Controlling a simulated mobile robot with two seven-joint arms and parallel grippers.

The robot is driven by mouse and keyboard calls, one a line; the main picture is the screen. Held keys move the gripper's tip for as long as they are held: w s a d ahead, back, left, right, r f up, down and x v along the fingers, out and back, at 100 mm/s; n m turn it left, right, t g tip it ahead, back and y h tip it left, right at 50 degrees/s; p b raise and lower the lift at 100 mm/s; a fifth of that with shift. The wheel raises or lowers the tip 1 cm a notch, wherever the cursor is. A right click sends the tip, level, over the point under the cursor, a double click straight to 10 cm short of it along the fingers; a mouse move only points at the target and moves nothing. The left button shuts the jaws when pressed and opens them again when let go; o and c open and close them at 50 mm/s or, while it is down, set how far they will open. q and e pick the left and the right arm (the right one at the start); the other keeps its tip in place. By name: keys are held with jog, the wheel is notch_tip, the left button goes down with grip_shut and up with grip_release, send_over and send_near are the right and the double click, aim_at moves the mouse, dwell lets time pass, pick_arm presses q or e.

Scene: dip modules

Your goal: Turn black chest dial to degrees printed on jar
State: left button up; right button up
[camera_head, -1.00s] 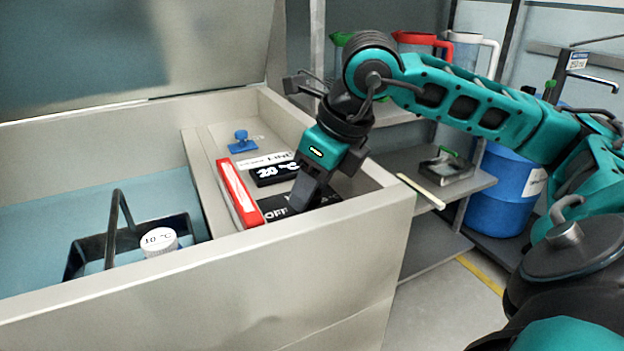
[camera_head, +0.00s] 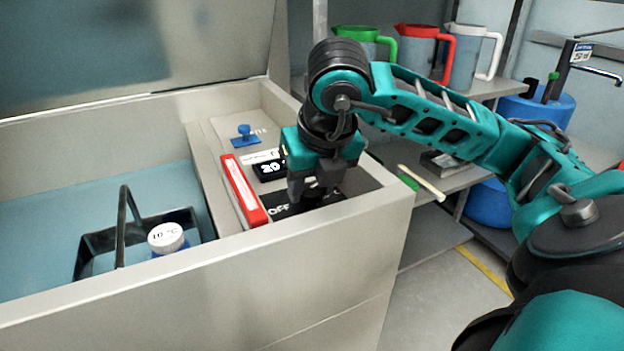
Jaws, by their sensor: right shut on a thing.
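The open chest has a control panel on its right ledge. My right gripper (camera_head: 316,194) points down over the black dial plate (camera_head: 277,212), which is marked "OFF", and is shut on the dial's knob. The knob is mostly hidden by the fingers, so its pointer cannot be read. Above the plate, the black display (camera_head: 270,167) shows digits that look like 20, partly covered by the gripper. The jar (camera_head: 168,238) stands inside the chest in a dark handled carrier (camera_head: 95,242). Its white lid reads 10 °C. My left gripper is not in view.
A red strip (camera_head: 244,190) lies along the panel's left side, and a small blue knob (camera_head: 244,134) sits at its back. The chest's raised lid (camera_head: 130,45) stands behind. Shelves with green, red and white-handled jugs (camera_head: 474,55) are at the back right.

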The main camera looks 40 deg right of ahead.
dwell(0.4)
jog(key=o, duration=1)
jog(key=shift+o, duration=0.2)
jog(key=p+v, duration=0.6)
jog(key=v, duration=0.7)
